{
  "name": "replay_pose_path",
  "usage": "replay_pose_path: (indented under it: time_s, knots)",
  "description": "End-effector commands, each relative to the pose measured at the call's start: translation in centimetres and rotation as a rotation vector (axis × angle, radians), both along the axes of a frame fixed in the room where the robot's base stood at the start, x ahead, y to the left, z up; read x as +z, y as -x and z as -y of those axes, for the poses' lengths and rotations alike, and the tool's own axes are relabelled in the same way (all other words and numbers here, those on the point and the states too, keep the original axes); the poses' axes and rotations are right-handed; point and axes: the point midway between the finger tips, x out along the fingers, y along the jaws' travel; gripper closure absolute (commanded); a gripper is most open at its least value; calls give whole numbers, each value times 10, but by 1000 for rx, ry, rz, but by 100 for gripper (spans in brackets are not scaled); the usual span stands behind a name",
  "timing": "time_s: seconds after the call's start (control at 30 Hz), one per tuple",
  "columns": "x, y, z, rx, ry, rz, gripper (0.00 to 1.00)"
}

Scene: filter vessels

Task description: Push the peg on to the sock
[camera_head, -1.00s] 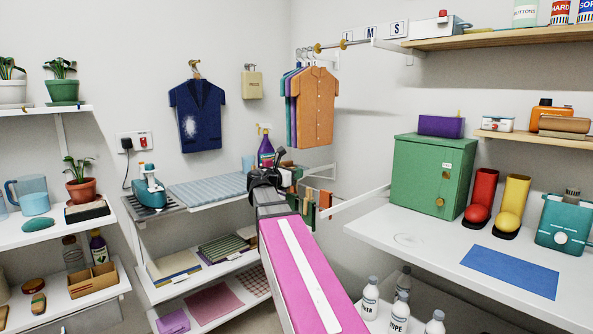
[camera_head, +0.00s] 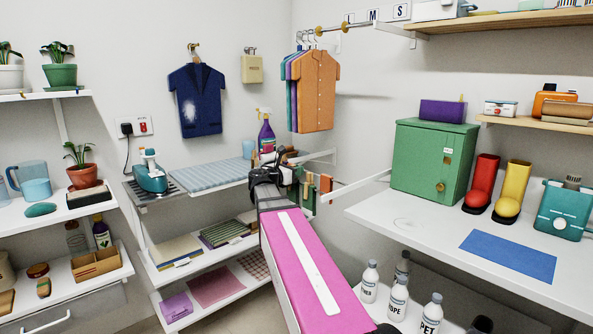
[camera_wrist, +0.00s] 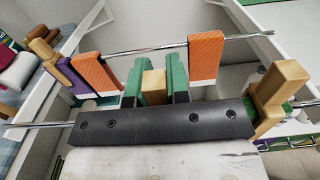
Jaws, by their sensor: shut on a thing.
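Several socks hang from thin metal rods in the wrist view. A wooden peg (camera_wrist: 154,86) stands between the green pieces. My gripper (camera_wrist: 154,98) is shut on this peg; the black bar of my gripper hides its lower part. A purple sock (camera_wrist: 72,76) hangs further left. In the head view my gripper (camera_head: 275,172) is beside the hanging socks.
Other wooden pieces stand at the right (camera_wrist: 278,92) and left (camera_wrist: 42,48) in the wrist view. A striped ironing board (camera_head: 210,172) lies left of my gripper. A purple spray bottle (camera_head: 266,133) stands behind. A green cabinet (camera_head: 430,160) and a blue mat (camera_head: 508,256) are right.

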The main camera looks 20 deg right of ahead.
Motion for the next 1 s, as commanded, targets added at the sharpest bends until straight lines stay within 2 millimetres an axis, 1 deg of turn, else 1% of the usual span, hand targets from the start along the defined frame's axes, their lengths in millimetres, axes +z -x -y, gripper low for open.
replay_pose_path:
  time_s: [0.2, 0.23, 0.3, 0.57, 0.67, 0.77, 0.87, 1.0]
  knots:
    - [0, 0, 0, 0, 0, 0, 100]
    - [0, 0, 0, 0, 0, 0, 74]
    - [0, 0, 0, 0, 0, 0, 54]
    - [0, 0, 0, 0, 0, 0, 54]
    - [0, 2, -4, 0, 0, 0, 54]
    - [0, 5, -14, 2, 0, 0, 54]
    - [0, 12, -28, 2, 0, 0, 54]
    - [0, 21, -53, 2, 0, 0, 54]
